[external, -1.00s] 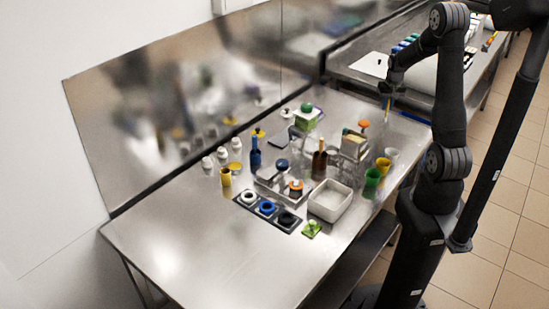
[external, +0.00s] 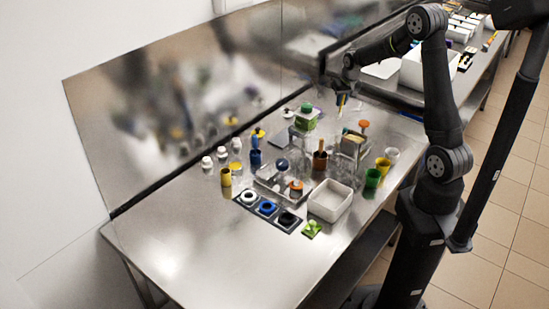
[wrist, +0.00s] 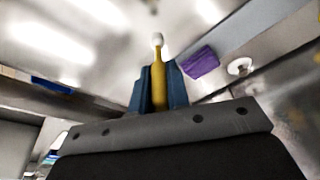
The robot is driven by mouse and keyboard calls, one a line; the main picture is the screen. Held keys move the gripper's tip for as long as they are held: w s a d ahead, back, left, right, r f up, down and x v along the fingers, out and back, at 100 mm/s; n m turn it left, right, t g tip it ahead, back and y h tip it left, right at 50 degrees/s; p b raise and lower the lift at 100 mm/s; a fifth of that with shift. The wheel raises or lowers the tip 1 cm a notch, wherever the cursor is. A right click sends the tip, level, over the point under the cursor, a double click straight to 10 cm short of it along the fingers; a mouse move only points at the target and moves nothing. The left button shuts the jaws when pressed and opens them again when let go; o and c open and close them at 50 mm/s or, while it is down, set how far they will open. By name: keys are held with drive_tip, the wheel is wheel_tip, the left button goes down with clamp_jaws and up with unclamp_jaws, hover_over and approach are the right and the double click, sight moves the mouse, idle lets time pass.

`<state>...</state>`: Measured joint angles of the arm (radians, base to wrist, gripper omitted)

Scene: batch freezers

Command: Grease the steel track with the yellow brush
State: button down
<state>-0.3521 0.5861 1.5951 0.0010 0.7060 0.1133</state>
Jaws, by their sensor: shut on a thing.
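My gripper (external: 342,96) hangs over the back right part of the steel table in the external view. In the wrist view its blue fingers (wrist: 158,92) are shut around a yellow brush (wrist: 158,72). The brush has a pale, whitish tip that points away from the gripper. In the external view the brush (external: 341,103) shows as a small yellow streak below the wrist, above the tabletop. I cannot pick out the steel track with certainty among the steel pieces on the table.
A white bin (external: 329,201), a dark holder with rings (external: 267,208), a green cup (external: 371,178) and several other cups crowd the middle of the table. A purple block (wrist: 200,62) shows in the wrist view. The table's front left (external: 190,245) is clear.

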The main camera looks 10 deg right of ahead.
drive_tip(key=s+a+r+n+y, duration=0.15)
drive_tip(key=s+a, duration=0.25)
drive_tip(key=a, duration=0.8)
drive_tip(key=s+a+r+n+y, duration=0.15)
drive_tip(key=s+a, duration=0.25)
drive_tip(key=a, duration=0.9)
drive_tip(key=s+a+r+n+y, duration=0.1)
drive_tip(key=s+a+n, duration=0.2)
drive_tip(key=s+a, duration=1.45)
drive_tip(key=shift+g, duration=0.3)
drive_tip(key=shift+w+a+f, duration=0.1)
drive_tip(key=shift+w+f, duration=0.05)
drive_tip(key=shift+f, duration=1.2)
drive_tip(key=shift+w+a+f, duration=0.1)
drive_tip(key=shift+f, duration=1.25)
drive_tip(key=shift+f, duration=0.65)
wheel_tip(320, 180, up, 7)
drive_tip(key=shift+w+d, duration=0.1)
